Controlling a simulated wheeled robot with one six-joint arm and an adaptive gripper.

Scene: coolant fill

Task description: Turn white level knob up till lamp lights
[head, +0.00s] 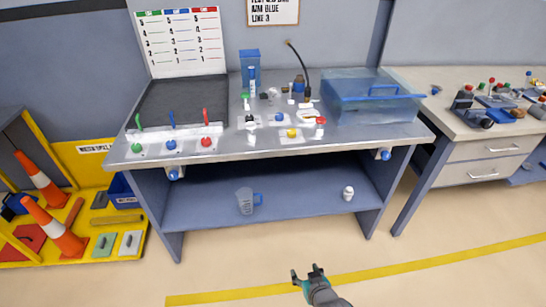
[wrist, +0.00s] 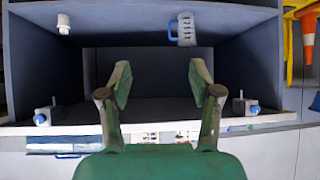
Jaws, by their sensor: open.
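My gripper (head: 306,271) is open and empty, low in front of the bench and well below its top in the head view. Its two spread fingers also show in the wrist view (wrist: 159,82), with nothing between them. Several small fittings with coloured knobs stand on the metal bench top (head: 225,151), among them a yellow knob (head: 292,133) and a black knob (head: 249,118). Some pale parts show among them, but I cannot tell which is the white level knob. I cannot make out the lamp or whether it is lit.
Green, blue (head: 171,144) and red levers stand at the bench's left front. A clear blue bin (head: 372,97) is at the right back. The lower shelf holds a jug (head: 244,201) and a white bottle (head: 348,193). Orange cones (head: 50,225) stand left. The floor ahead is clear.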

